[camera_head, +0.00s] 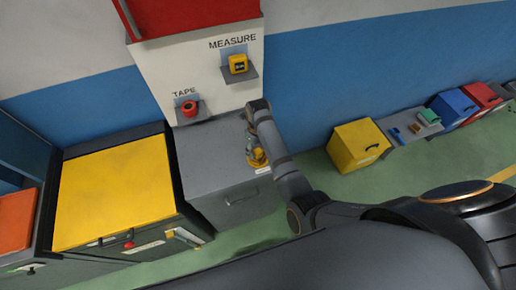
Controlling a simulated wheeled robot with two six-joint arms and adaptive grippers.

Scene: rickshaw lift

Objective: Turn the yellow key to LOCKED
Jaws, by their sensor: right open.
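My right arm reaches from the lower right to the top of the grey cabinet (205,165). My right gripper (252,150) is small in the head view and points down at the cabinet top's right end. It is open. A yellow piece (258,158), which looks like the yellow key or its mount, sits right at the fingertips. The gripper partly covers it, and I cannot tell if they touch. The way the key is turned cannot be made out. A small white label (263,170) below it is too small to read. My left gripper is not in view.
A yellow-topped cabinet (110,190) stands left of the grey one. The wall panel above holds a red tape (190,108) and a yellow tape measure (238,64). A yellow box (357,145) stands to the right. Green floor (400,175) is open there.

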